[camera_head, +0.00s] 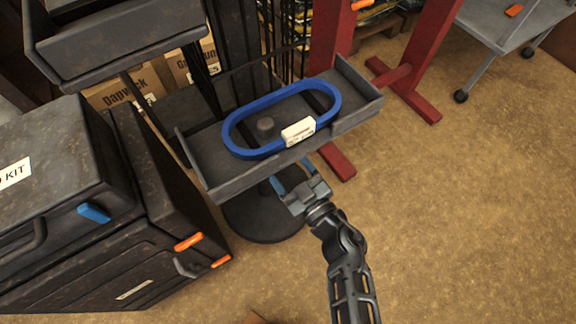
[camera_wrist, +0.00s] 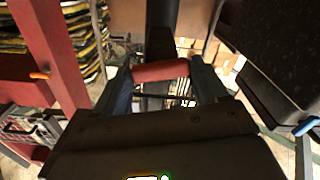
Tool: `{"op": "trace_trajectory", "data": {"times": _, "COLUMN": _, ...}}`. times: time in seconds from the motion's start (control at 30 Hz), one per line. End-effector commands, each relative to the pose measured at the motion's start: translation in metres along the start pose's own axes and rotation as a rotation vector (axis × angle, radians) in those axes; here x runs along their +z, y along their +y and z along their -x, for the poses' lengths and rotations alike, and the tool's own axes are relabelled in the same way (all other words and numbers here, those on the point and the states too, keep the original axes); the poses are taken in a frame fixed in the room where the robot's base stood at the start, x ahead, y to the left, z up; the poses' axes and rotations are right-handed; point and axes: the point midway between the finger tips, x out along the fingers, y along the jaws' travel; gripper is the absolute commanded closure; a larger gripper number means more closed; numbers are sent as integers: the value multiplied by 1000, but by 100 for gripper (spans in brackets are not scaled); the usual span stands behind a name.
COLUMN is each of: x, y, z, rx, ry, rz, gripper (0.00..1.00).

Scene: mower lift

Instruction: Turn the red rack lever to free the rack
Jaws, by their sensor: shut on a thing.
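My gripper (camera_head: 292,176) reaches in under the front edge of a dark metal rack tray (camera_head: 217,165) on a round-footed stand. In the wrist view, the red lever (camera_wrist: 160,72) lies crosswise between the two fingers of my gripper (camera_wrist: 163,76), which are shut on it. In the head view the lever is hidden under the tray. A blue oval ring (camera_head: 234,116) with a white label lies on the tray.
Black tool cases with orange and blue latches (camera_head: 93,213) stand close at the left. A second dark tray (camera_head: 110,45) is at upper left. Red posts (camera_head: 405,80) and a grey wheeled table (camera_head: 500,22) stand behind. The floor at right is clear.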

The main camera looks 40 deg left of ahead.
Motion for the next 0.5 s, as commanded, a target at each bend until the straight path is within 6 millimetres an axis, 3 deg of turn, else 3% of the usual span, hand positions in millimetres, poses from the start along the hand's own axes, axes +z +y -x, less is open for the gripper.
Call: {"op": "trace_trajectory", "data": {"times": 0.5, "x": -1, "y": 1, "z": 0, "rx": 0, "ry": -2, "rz": -288, "gripper": 58}}
